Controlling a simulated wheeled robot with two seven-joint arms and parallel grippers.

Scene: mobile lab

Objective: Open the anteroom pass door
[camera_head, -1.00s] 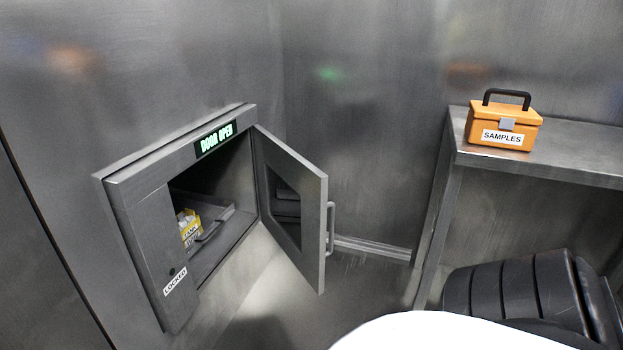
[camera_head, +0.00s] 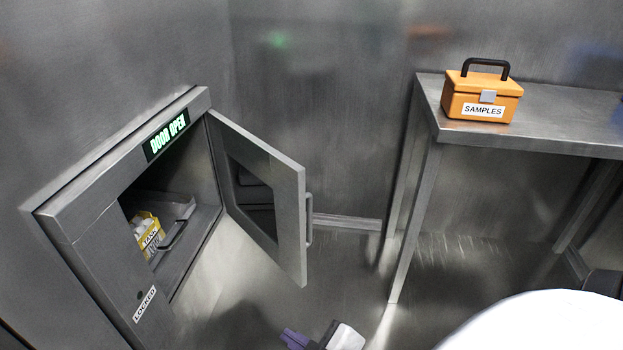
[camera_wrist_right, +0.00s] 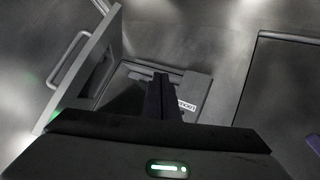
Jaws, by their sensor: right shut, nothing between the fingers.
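The pass door (camera_head: 285,180), a grey metal panel with a dark window, stands wide open, swung out from the right side of the wall hatch (camera_head: 60,215). Its bar handle (camera_head: 309,220) is on the free edge. A lit green sign (camera_head: 166,136) above the opening reads DOOR OPEN. In the right wrist view the door (camera_wrist_right: 88,75) and its handle (camera_wrist_right: 68,62) are at the left. My right gripper (camera_head: 294,338) is shut and empty, low in front of the hatch and apart from the handle. Its dark fingers (camera_wrist_right: 159,98) show in the wrist view. My left gripper is out of view.
A LOCKED label (camera_head: 145,303) is on the frame below. An orange SAMPLES case (camera_head: 483,97) stands on a metal table (camera_head: 560,132) at the right. Floor between hatch and table is clear.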

